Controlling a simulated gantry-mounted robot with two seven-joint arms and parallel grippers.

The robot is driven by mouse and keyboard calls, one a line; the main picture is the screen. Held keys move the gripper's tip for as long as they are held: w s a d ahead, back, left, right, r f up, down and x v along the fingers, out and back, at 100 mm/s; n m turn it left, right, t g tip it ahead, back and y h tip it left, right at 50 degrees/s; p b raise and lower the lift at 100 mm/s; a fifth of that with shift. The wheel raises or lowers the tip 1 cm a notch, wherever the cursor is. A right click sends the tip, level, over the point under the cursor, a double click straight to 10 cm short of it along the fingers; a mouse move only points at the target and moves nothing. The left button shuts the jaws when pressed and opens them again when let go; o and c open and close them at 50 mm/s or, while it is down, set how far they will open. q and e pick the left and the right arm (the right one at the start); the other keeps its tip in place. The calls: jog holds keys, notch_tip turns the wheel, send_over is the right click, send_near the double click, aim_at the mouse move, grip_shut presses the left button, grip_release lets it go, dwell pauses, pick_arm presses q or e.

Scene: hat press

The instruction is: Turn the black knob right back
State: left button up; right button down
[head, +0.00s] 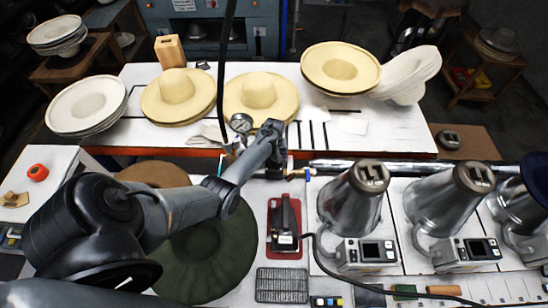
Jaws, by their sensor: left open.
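My left arm comes in from the left, and its gripper (273,127) is at the back edge of the near bench, just right of a round pressure gauge (241,122). The gripper is small and dark here, and its jaws are open. I cannot clearly make out the black knob. It may be hidden behind the gripper and forearm, among the fittings beside the gauge. I cannot tell whether the gripper touches anything. My right gripper is not in view.
Straw hats (258,92) cover the white back table. Steel hat presses (352,196) stand at the right. A black iron (285,222) rests on a red pad. A dark green felt hat (210,260) lies under my forearm. A black hose (223,60) hangs near the gauge.

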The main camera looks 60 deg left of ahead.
pick_arm(q)
jog(key=c, duration=1)
jog(key=shift+c, duration=0.2)
jog(key=shift+n, duration=0.3)
